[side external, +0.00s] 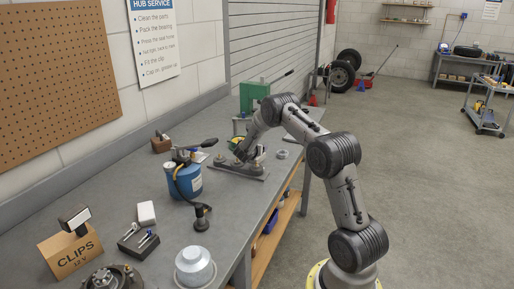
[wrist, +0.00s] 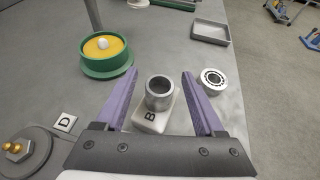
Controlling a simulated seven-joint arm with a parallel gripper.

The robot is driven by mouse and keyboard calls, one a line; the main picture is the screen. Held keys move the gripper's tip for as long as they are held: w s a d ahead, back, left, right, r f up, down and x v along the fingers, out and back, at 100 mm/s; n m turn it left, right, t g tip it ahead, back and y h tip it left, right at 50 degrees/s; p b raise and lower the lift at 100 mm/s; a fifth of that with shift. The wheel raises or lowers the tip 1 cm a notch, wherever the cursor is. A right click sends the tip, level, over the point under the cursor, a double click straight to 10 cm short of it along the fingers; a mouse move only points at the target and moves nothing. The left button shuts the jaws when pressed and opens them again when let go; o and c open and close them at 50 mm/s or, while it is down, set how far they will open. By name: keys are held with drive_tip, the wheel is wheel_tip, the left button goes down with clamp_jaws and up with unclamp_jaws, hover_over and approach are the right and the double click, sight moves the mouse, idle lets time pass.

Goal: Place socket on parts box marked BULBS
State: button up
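A short hollow metal cylinder (wrist: 159,91), which looks like the socket, stands upright on a white block marked B (wrist: 150,121) in the wrist view. My gripper (wrist: 160,73) has its two purple fingers apart, one on each side of the cylinder, with visible gaps. In the side view my gripper (side external: 243,155) is low over the grey plate on the bench, and the socket cannot be made out there. No BULBS lettering is readable in either view.
In the wrist view a green tub (wrist: 107,65) with yellow contents is left of the fingers, and a bearing ring (wrist: 213,82) is close on the right. A metal hub (side external: 195,268) is nearer.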

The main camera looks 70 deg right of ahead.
drive_tip(key=shift+r, duration=0.2)
drive_tip(key=shift+a+r, duration=0.15)
drive_tip(key=shift+a, duration=0.15)
drive_tip(key=v, duration=1)
drive_tip(key=shift+a, duration=0.15)
drive_tip(key=shift+s+a+r, duration=0.25)
drive_tip(key=shift+a+r, duration=0.25)
drive_tip(key=shift+a, duration=0.05)
drive_tip(key=s+a+r+m+g+y, duration=0.1)
drive_tip(key=s+a+r+m+y, duration=0.2)
drive_tip(key=s+a+r+m, duration=0.8)
drive_tip(key=s+a+m+t+y, duration=0.1)
drive_tip(key=s+a+m+y, duration=0.2)
drive_tip(key=a, duration=0.6)
drive_tip(key=s+a+r+m+t+y, duration=0.1)
drive_tip(key=s+a+m+y, duration=0.2)
drive_tip(key=a, duration=0.6)
drive_tip(key=s+a+r+m+t+y, duration=0.1)
drive_tip(key=s+a+m+t+y, duration=0.1)
drive_tip(key=s+a, duration=0.5)
drive_tip(key=shift+a+m+y, duration=0.6)
drive_tip(key=shift+a+y, duration=0.4)
drive_tip(key=shift+y, duration=0.2)
